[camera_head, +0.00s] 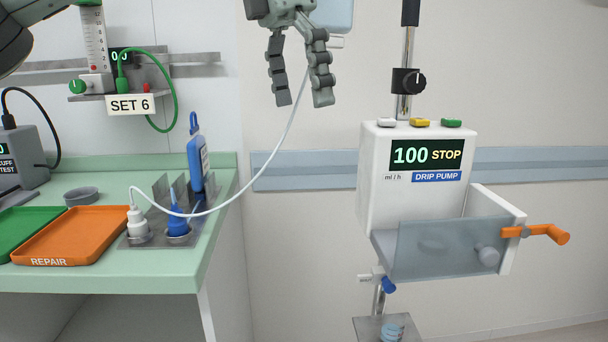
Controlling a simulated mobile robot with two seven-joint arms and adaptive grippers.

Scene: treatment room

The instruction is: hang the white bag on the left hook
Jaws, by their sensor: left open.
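My left gripper (303,102) hangs at the top centre with its two fingers pointing down and apart. It is open, with nothing visible between its fingertips. A pale bluish-white panel (333,14) with a small white stub below it shows just behind the gripper, cut off by the top edge. It may be the lower part of the white bag, but I cannot tell for certain. A thin white tube (262,165) runs from a white-capped connector (137,222) on the bench up behind the gripper's fingers. The left hook is not in view. My right gripper is not in view.
A drip pump (376,195) with an open front flap and orange lever (548,233) stands on a pole at the right.

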